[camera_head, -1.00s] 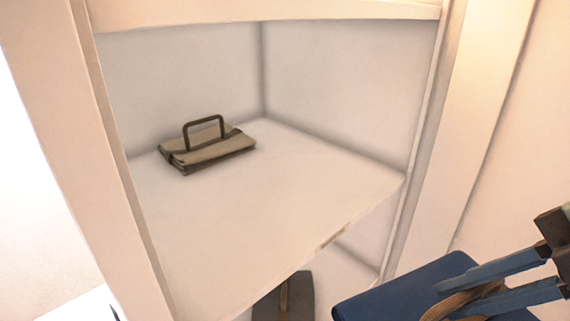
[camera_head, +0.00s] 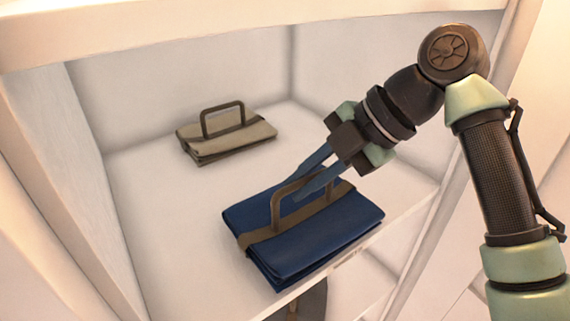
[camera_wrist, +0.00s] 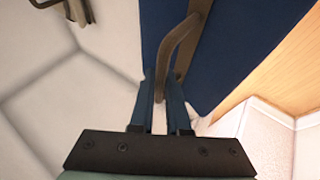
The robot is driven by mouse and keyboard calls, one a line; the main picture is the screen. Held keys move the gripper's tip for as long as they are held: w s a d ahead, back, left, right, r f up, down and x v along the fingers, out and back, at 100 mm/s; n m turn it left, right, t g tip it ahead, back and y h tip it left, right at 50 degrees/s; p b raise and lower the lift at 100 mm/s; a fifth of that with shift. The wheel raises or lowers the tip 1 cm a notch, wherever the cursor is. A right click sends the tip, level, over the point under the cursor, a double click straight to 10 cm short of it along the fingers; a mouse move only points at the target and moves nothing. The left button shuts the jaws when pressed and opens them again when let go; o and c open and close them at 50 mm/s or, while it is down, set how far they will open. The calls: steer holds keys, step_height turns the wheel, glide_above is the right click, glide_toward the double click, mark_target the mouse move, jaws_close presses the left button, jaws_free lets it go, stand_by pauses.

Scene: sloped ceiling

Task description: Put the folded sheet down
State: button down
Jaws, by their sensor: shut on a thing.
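The folded sheet (camera_head: 320,237) is a dark blue bundle with a brown band and a stiff brown loop handle (camera_head: 303,182). My gripper (camera_head: 287,196) is shut on the handle from above right. The sheet is level at the front of the white shelf (camera_head: 175,225), near its front edge; whether its underside touches the shelf is unclear. In the wrist view the handle (camera_wrist: 176,48) runs between my fingers (camera_wrist: 160,100), with the blue sheet (camera_wrist: 238,50) behind it.
A beige folded bundle with a dark handle (camera_head: 228,142) sits farther back left on the shelf, apart from the blue sheet. Cabinet walls bound both sides, and a top rail (camera_head: 230,32) crosses above. A dark item (camera_head: 308,302) shows on the level below. Shelf left of the sheet is bare.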

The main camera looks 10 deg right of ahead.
mark_target(272, 186)
steer(key=w, duration=0.1)
steer(key=w+a+p, duration=0.1)
steer(key=w, duration=0.2)
steer(key=shift+a+r, duration=0.2)
steer(key=shift+a, duration=0.15)
steer(key=shift+w+f+p, duration=0.1)
steer(key=shift+f+p, duration=0.3)
steer(key=shift+f, duration=0.5)
steer(key=shift+f, duration=0.2)
steer(key=c, duration=0.9)
jaws_free()
steer(key=shift+r, duration=0.1)
